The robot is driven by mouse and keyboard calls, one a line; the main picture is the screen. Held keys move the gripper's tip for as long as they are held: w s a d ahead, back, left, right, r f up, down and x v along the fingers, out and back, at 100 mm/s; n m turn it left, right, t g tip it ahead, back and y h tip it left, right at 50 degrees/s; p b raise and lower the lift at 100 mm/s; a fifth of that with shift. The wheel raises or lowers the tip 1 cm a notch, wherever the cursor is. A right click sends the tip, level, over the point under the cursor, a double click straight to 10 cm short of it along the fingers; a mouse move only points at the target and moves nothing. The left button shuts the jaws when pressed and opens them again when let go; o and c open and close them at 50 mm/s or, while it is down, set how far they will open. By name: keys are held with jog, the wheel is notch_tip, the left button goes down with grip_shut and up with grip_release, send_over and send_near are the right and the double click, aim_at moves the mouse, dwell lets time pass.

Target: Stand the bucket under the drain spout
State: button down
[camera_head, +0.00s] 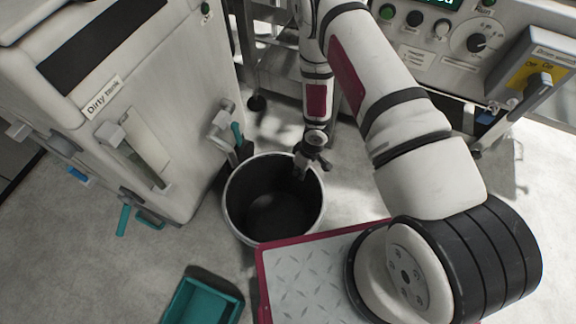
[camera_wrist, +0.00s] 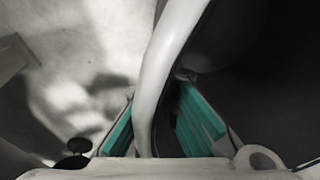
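The bucket (camera_head: 232,218) is pale outside and dark inside. It stands upright on the floor, to the right of the cabinet labelled "Dirty tank". My gripper (camera_head: 312,163) is at its far right rim. In the wrist view the pale rim (camera_wrist: 165,75) runs between my two teal finger pads (camera_wrist: 160,128). The pads stand apart, with a visible gap between the rim and the right pad. A fitting with a teal lever (camera_head: 238,134) sticks out of the cabinet's right side, just behind the bucket's far left rim. I cannot tell for sure whether it is the drain spout.
The "Dirty tank" cabinet (camera_head: 150,85) fills the left. Low on it are teal handles (camera_head: 123,219). A teal bin (camera_head: 205,301) lies on the floor in front. A red-edged plate (camera_head: 300,275) borders the bucket in the picture. A control panel (camera_head: 435,45) stands behind.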

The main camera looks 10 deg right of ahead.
aim_at(288, 159)
jog(key=shift+w+a+f+b, duration=0.1)
jog(key=shift+w+a+b, duration=0.3)
jog(key=shift+w, duration=0.65)
jog(key=shift+w+a+f+b, duration=0.15)
jog(key=shift+w+a, duration=0.45)
jog(key=shift+w, duration=0.4)
jog(key=shift+w+a+f+b, duration=0.15)
jog(key=shift+w+a, duration=0.35)
jog(key=shift+w, duration=0.55)
jog(key=shift+s+f+b, duration=0.1)
jog(key=shift+f+b, duration=0.85)
jog(key=shift+f, duration=0.65)
jog(key=shift+f, duration=0.2)
jog(key=c, duration=1.8)
grip_release()
